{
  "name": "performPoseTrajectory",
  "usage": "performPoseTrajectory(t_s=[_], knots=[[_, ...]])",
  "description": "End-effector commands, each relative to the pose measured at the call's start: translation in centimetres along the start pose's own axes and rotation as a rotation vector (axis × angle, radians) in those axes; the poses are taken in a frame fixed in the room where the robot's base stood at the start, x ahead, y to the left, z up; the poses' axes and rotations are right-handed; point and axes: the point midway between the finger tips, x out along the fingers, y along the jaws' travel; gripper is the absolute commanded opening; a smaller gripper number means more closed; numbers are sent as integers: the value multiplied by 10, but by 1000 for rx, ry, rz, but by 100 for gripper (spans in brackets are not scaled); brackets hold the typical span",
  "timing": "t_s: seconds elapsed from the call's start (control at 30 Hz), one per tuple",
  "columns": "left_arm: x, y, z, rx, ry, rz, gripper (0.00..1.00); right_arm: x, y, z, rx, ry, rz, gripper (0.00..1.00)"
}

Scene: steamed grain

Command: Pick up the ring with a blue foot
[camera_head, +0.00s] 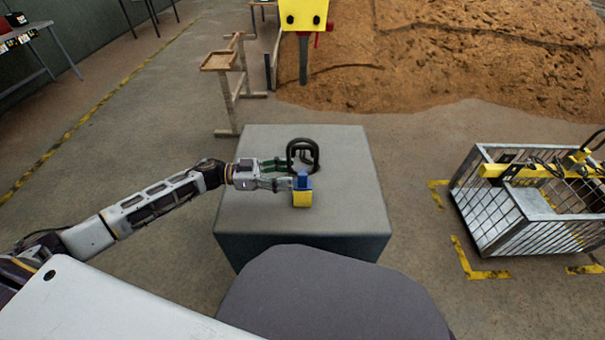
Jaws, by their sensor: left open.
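A black ring-shaped thing (316,150) stands upright on the grey block table (345,205), near the middle of its top. In front of it is a small block with a blue upper part and a yellow lower part (302,198). I cannot tell whether the blue part belongs to the ring. My left gripper (288,174) reaches in from the left and is open. Its far finger is beside the ring's left side, and its near finger is beside the blue and yellow block. Contact cannot be made out. My right gripper is out of view.
A metal cage cart (490,215) with yellow parts stands to the right. A wooden stand (228,88) is behind on the left. A yellow box on a post (304,16) and a heap of brown grain (440,60) are at the back. The table top's right side is clear.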

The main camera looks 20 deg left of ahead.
Motion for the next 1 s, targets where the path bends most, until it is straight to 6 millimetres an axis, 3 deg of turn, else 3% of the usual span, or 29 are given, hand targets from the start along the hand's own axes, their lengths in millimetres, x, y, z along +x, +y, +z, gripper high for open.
performPoseTrajectory(t_s=[0.27,0.4,0.73,1.0], knots=[[9,-1,2,0,1,0,52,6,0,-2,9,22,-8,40],[19,-2,2,1,2,0,52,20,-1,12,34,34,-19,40],[46,-3,3,-1,1,0,52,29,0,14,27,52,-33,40],[52,-3,2,0,-1,-1,52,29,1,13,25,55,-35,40]])
